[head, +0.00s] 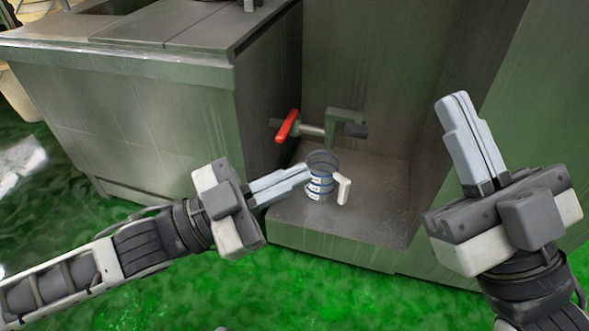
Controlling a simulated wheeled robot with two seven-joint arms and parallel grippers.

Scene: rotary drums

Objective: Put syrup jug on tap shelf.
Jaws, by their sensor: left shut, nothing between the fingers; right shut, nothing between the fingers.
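The syrup jug (320,182) is a small white jug with blue bands, a dark open top and a white handle on its right. It stands upright on the grey metal tap shelf (375,213), in front of and below the tap (345,124), which has a red lever (285,126). My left gripper (308,172) is shut and empty, its fingertips close to the jug's left side; I cannot tell whether they touch it. My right gripper (452,98) is shut and empty, raised to the right of the shelf and pointing up.
A large grey metal cabinet (150,125) stands to the left of the shelf. Metal walls (420,60) rise behind and to the right of it. Green ground (300,285) lies in front. The shelf's right part is clear.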

